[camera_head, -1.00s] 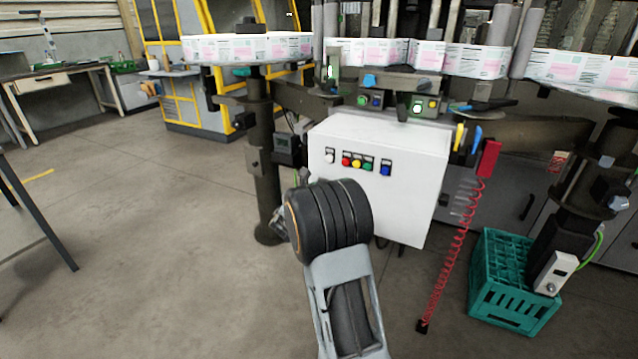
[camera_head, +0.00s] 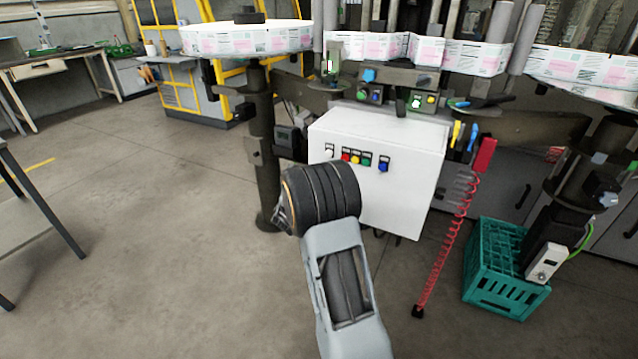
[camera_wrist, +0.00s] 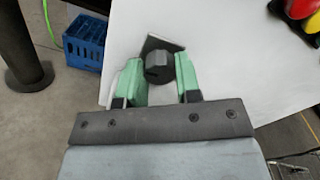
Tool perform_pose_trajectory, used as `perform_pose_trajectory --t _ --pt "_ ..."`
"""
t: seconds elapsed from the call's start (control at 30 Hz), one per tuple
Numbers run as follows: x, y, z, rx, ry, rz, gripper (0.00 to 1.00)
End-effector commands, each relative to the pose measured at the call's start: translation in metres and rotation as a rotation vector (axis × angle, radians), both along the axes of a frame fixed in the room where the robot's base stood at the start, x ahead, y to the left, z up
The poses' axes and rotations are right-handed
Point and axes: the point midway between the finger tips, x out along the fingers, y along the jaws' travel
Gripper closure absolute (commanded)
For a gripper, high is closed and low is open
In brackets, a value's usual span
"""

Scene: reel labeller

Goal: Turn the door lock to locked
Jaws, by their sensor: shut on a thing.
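The door lock is a dark round knob (camera_wrist: 159,66) on a dark plate, on the white cabinet door in the wrist view. My gripper (camera_wrist: 159,78) has its two green fingers on either side of the knob and is shut on it. The plate's corner sticks out above the knob, and the plate looks tilted in this view. No lock marking can be read. In the head view, the white cabinet (camera_head: 400,150) stands below the machine. My arm covers part of its lower left, and my gripper and the lock are hidden there.
Red, yellow, green and blue buttons (camera_head: 356,159) line the cabinet's upper front. A red coiled hose (camera_head: 455,225) hangs at its right, beside a teal crate (camera_head: 500,285) on the floor. A dark machine leg (camera_head: 262,150) stands left. Open floor lies further left.

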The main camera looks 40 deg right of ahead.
Motion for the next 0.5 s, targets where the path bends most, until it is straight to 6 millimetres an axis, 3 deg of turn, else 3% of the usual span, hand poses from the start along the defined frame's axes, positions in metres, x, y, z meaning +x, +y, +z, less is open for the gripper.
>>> perform_pose_trajectory --t 0.27,0.3,0.5 --pt "-0.0002 -0.0001 -0.0003 -0.001 0.002 0.0 0.92" --pt "-0.0002 -0.0001 -0.0003 -0.001 0.002 0.0 0.66" --pt "-0.0001 0.0 -0.0003 0.0 0.001 0.0 0.47"
